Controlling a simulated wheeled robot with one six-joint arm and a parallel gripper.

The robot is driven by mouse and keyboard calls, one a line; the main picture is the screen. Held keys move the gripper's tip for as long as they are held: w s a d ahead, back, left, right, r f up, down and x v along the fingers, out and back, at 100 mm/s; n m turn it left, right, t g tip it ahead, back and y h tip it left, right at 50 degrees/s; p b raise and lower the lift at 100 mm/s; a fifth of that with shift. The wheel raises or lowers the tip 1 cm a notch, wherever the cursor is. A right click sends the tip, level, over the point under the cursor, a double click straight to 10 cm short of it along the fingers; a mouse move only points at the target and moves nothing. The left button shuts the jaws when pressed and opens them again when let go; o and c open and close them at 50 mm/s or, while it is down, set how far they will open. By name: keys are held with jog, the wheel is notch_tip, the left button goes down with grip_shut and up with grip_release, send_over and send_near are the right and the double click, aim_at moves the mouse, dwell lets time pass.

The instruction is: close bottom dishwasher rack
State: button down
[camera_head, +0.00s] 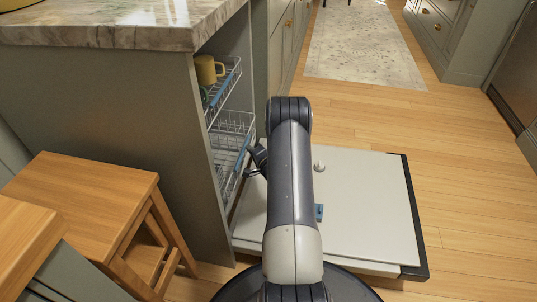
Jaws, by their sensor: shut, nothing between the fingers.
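The dishwasher stands open in the counter, with its door (365,200) folded down flat just above the floor. The bottom rack (228,183), a wire basket, is low inside the dishwasher opening, partly hidden by the side panel. A blue strip (243,153) runs along the front of the wire racks just above it. My gripper (257,160) is a dark shape at the opening, beside the blue strip and the rack front. It is shut and empty. My arm hides part of it, and I cannot tell whether it touches the rack.
An upper rack (228,84) holds a yellow mug (207,70). A small white round piece (319,166) and a blue piece (319,212) show on the door. Wooden stools (90,190) stand at left. Open wood floor (465,200) lies to the right.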

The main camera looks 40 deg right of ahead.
jog(key=w+a, duration=0.1)
jog(key=w, duration=0.1)
jog(key=w+a, duration=0.2)
jog(key=shift+w+a+r+b, duration=0.1)
jog(key=shift+w+a+b, duration=0.1)
jog(key=shift+b, duration=0.15)
jog(key=shift+r, duration=0.1)
